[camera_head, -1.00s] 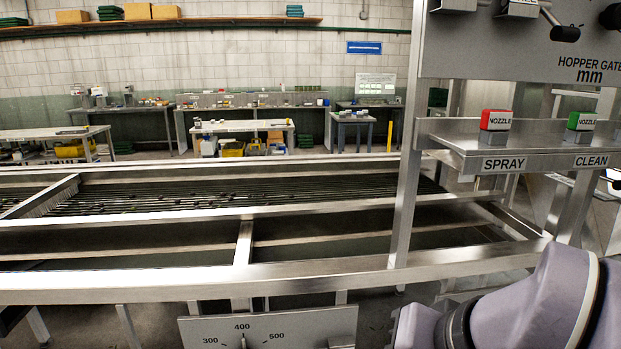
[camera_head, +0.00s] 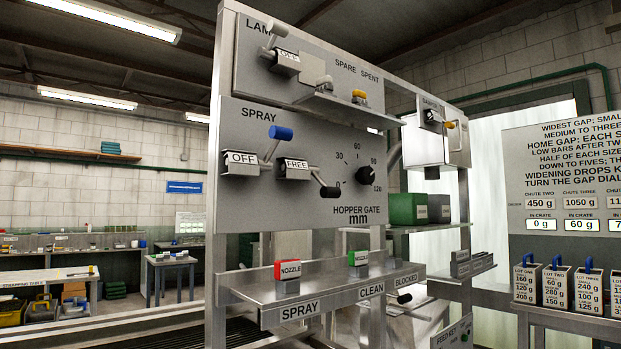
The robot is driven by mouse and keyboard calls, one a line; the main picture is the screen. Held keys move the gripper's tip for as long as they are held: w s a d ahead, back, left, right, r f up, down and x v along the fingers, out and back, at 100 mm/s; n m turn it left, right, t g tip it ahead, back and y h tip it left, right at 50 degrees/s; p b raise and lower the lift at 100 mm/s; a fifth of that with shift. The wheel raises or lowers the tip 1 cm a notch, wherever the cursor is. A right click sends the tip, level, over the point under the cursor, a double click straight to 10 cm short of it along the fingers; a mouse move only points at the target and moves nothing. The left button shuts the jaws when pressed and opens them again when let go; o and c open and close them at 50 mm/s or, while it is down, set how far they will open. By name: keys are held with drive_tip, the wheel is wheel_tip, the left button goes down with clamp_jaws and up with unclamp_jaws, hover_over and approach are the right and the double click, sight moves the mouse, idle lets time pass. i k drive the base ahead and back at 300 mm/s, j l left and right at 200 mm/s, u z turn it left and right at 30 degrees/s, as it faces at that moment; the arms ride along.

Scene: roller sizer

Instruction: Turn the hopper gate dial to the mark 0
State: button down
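The hopper gate dial (camera_head: 366,175) is a small black round knob on the grey upright panel (camera_head: 300,205). Marks 0, 30, 60, 90 and 120 are printed around it, with "HOPPER GATE mm" below. The 0 mark (camera_head: 338,182) is at the lower left of the dial, partly crowded by the black end of a lever (camera_head: 330,191). The dial's pointer is too small to read, so I cannot tell its setting. My gripper is not in view.
A blue-ended spray lever (camera_head: 280,133) and a FREE plate (camera_head: 294,169) sit left of the dial. Below, a shelf (camera_head: 330,285) carries red (camera_head: 288,270) and green (camera_head: 358,258) nozzle blocks. A green box (camera_head: 407,208) stands right of the panel.

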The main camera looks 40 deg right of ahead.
sight(366, 176)
drive_tip(key=z, duration=1.3)
